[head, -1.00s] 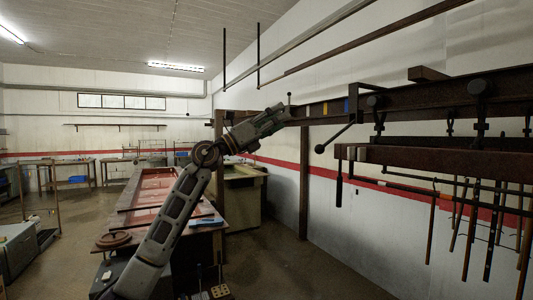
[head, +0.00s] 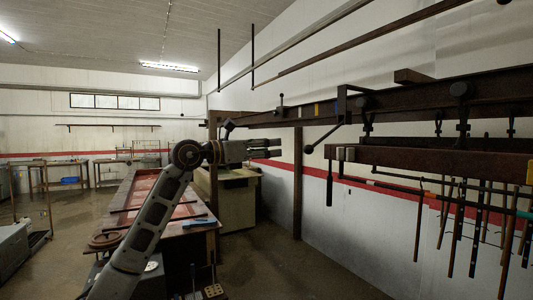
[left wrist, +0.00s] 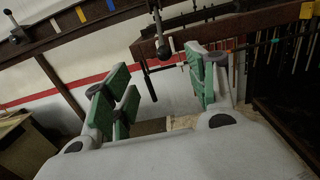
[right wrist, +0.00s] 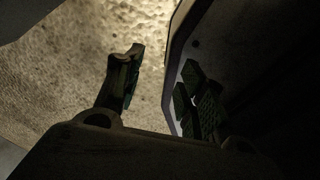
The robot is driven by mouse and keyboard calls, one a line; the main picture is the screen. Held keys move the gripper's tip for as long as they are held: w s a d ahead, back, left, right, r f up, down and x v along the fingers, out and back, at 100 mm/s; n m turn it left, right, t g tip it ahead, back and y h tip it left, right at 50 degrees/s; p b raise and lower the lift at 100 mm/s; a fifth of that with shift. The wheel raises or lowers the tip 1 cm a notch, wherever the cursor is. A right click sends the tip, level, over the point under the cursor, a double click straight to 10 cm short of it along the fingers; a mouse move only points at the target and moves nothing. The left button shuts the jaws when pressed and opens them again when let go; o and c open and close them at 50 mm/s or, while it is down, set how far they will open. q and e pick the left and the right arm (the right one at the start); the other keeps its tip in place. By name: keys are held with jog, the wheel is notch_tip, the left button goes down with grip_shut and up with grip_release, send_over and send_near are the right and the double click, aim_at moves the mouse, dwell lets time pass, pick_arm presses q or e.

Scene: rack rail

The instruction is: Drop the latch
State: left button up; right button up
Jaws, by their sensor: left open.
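A small upright lever with a dark round knob (head: 278,108) stands on the brown overhead rail (head: 400,99); it also shows in the left wrist view (left wrist: 17,37). Right of it, a dark bracket carries a slanting handle ending in a ball (head: 309,149); this ball handle also shows in the left wrist view (left wrist: 163,50). I cannot tell for sure which one is the latch. My left gripper (head: 275,148) is open and empty, below the rail and apart from both. My right gripper (right wrist: 158,82) shows only in its dark wrist view, fingers apart, nothing seen between them.
A lower beam (head: 430,158) hangs right, with hooks and several dangling rods (head: 458,230). A brown post (head: 298,185) stands under the rail. A long red-brown bench (head: 150,200) lies left, with a green-topped cabinet (head: 235,205) behind. Floor between bench and wall is clear.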

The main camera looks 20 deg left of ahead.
pick_arm(q)
jog(key=shift+d+f, duration=0.1)
jog(key=shift+f, duration=0.45)
pick_arm(e)
jog(key=shift+w+d, duration=0.1)
jog(key=shift+w, duration=0.4)
jog(key=shift+s, duration=0.15)
pick_arm(q)
jog(key=p, duration=0.4)
send_near(305, 150)
jog(key=shift+x, duration=1.85)
jog(key=shift+w+d+r+p, duration=0.3)
jog(key=shift+w+d, duration=0.15)
jog(key=shift+w, duration=0.3)
jog(key=shift+p+x, duration=0.9)
jog(key=shift+x, duration=0.6)
jog(key=shift+w+d+f+p, duration=0.15)
jog(key=shift+w+d+p, duration=0.2)
jog(key=shift+w+d, duration=0.25)
jog(key=shift+w+a, duration=0.1)
pick_arm(e)
notch_tip(305, 150, up, 7)
jog(key=s+a, duration=0.1)
jog(key=a, duration=0.1)
jog(key=shift+s, duration=0.3)
jog(key=shift+a+r, duration=0.1)
jog(key=shift+a, duration=0.2)
